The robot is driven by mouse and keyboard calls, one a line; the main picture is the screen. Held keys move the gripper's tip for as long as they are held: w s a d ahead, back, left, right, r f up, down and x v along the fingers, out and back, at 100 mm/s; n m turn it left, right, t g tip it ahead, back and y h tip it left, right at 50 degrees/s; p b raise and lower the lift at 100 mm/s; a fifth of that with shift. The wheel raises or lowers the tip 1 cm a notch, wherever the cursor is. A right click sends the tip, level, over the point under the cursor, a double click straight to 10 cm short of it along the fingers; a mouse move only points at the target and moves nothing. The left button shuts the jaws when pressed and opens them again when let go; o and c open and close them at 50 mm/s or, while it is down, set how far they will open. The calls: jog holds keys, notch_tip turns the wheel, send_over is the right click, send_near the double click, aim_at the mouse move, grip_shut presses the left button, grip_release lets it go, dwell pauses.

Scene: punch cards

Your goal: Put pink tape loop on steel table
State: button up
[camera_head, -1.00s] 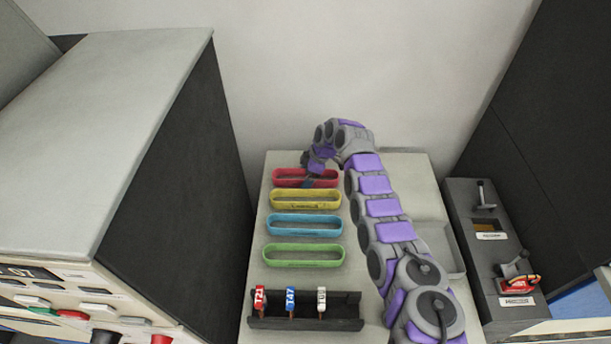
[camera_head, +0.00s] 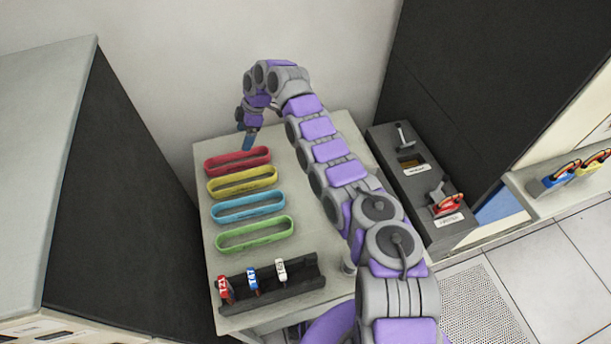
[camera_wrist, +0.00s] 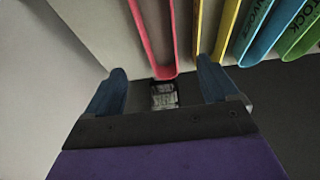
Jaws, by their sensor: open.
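The pink-red tape loop (camera_head: 240,167) lies on the pale steel table (camera_head: 310,232), farthest back in a row of coloured loops. In the wrist view the pink loop (camera_wrist: 152,40) shows edge-on, its near end between and ahead of my fingers. My gripper (camera_head: 248,142) is above and just behind the loop, pointing down, with its blue fingers apart. In the wrist view my gripper (camera_wrist: 160,88) is open, with nothing held between the fingers. The loop appears apart from both fingers.
Yellow (camera_head: 243,184), blue (camera_head: 250,210) and green (camera_head: 255,236) loops lie in front of the pink one. A black rack (camera_head: 290,292) with three tagged pieces stands at the table's front. A dark cabinet is left; a grey lever box (camera_head: 400,190) is right. A wall stands behind.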

jog(key=s+d+r+m+h, duration=0.25)
jog(key=d+r+m, duration=0.45)
jog(key=d+r, duration=0.65)
jog(key=s+d+r+m+h, duration=0.2)
jog(key=s+d+r+m, duration=0.3)
jog(key=s+d+r, duration=0.4)
jog(key=s+d+r+m, duration=0.2)
jog(key=s+d+m, duration=0.1)
jog(key=s, duration=0.6)
jog(key=s+d+r+m, duration=0.1)
jog(key=s+d+m, duration=0.15)
jog(key=s, duration=0.65)
jog(key=s+d+f+m, duration=0.1)
jog(key=s+f, duration=0.1)
jog(key=s, duration=0.9)
jog(key=s+d+f+m, duration=0.1)
jog(key=s+f+m, duration=0.1)
jog(key=s, duration=1)
jog(key=shift+g, duration=0.3)
